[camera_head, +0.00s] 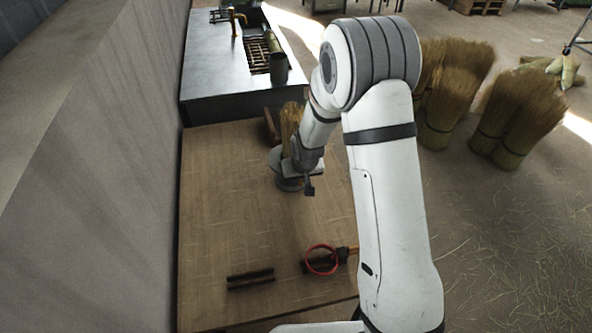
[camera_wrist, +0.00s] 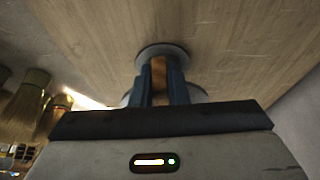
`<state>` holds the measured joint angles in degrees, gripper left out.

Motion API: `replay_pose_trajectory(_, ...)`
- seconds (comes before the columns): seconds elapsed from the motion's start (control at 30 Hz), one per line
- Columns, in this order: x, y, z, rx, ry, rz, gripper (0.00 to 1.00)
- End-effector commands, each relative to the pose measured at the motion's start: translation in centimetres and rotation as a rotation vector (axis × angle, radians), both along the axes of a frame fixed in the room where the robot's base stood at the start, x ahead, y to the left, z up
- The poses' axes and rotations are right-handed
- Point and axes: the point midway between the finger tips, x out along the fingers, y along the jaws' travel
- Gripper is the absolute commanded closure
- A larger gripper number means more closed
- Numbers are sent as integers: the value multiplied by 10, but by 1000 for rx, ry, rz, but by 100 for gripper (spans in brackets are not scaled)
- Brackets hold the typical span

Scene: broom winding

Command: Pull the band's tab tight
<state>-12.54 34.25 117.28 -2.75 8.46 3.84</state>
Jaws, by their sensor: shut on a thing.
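My gripper (camera_wrist: 160,85) shows in the wrist view with its two blue fingers shut on a narrow brown thing (camera_wrist: 159,68). I cannot tell whether this is the band's tab or part of the broom. A round grey base (camera_wrist: 185,52) lies just beyond the fingertips. In the head view a straw bundle (camera_head: 290,118) stands upright at the far side of the wooden table, partly behind my wrist. The grey round base (camera_head: 287,183) shows below it. No band around the bundle can be made out. A red ring (camera_head: 309,250) rests on a dark holder near the table's front.
The wooden table (camera_head: 225,215) is mostly bare. Two dark bars (camera_head: 250,278) lie near its front. A grey wall (camera_head: 95,180) borders it on the left, and a dark metal bench (camera_head: 215,85) stands behind. Straw bundles (camera_head: 445,105) stand on the floor at right.

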Motion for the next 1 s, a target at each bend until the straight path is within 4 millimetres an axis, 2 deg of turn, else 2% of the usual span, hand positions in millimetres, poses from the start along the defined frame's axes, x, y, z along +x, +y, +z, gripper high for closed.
replay_pose_trajectory(1.0,-30,-6,0,0,-1,2,100)
